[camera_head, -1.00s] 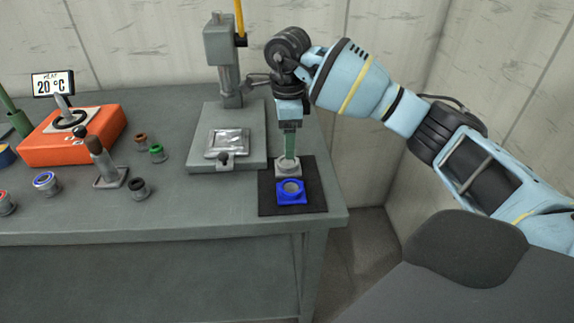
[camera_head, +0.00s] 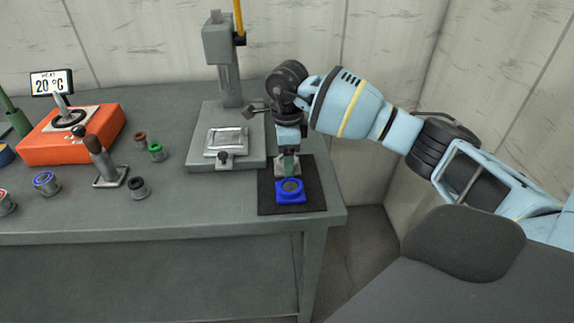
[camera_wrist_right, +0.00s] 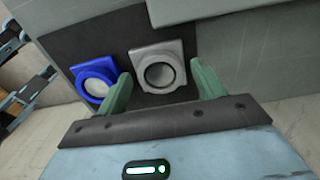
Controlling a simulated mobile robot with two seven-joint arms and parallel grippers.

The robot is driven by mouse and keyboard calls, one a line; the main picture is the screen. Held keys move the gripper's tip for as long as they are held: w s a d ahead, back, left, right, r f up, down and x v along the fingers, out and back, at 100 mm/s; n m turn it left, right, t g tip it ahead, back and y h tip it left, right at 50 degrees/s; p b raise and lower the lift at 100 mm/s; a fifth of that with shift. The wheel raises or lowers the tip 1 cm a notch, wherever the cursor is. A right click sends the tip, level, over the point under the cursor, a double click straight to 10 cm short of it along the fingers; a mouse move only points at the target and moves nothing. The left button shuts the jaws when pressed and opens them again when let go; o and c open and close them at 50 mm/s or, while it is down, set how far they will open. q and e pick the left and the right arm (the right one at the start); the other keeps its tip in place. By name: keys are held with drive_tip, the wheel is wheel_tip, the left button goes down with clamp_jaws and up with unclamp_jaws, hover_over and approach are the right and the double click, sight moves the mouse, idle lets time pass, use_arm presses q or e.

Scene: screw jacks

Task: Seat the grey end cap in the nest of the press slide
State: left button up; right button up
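The grey end cap (camera_wrist_right: 158,68) lies on the black mat, beside a blue end cap (camera_head: 290,191). The blue cap (camera_wrist_right: 95,78) is just outside one finger. The press (camera_head: 228,130) stands left of the mat, with its slide (camera_head: 227,142) holding a silvery plate at the front. My left gripper is not in view.
The black mat (camera_head: 312,196) lies near the table's right edge. An orange heater (camera_head: 70,140) reading 20 °C stands at the left. Several small coloured-ring pieces and a lever tool (camera_head: 102,160) stand between heater and press. The table front (camera_head: 190,212) is clear.

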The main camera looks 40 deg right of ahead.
drive_tip(key=shift+r, duration=0.1)
drive_tip(key=c, duration=1.1)
drive_tip(key=shift+c, duration=0.2)
drive_tip(key=shift+r, duration=0.5)
wheel_tip(320, 180, up, 3)
drive_tip(key=shift+f, duration=0.2)
drive_tip(key=s+a, duration=0.3)
drive_tip(key=a, duration=0.1)
drive_tip(key=s+a+r, duration=0.1)
drive_tip(key=s+a, duration=0.3)
drive_tip(key=s+a+b, duration=0.1)
drive_tip(key=s+a, duration=0.2)
drive_tip(key=a, duration=0.1)
drive_tip(key=shift+s+r, duration=0.15)
drive_tip(key=shift+s, duration=0.2)
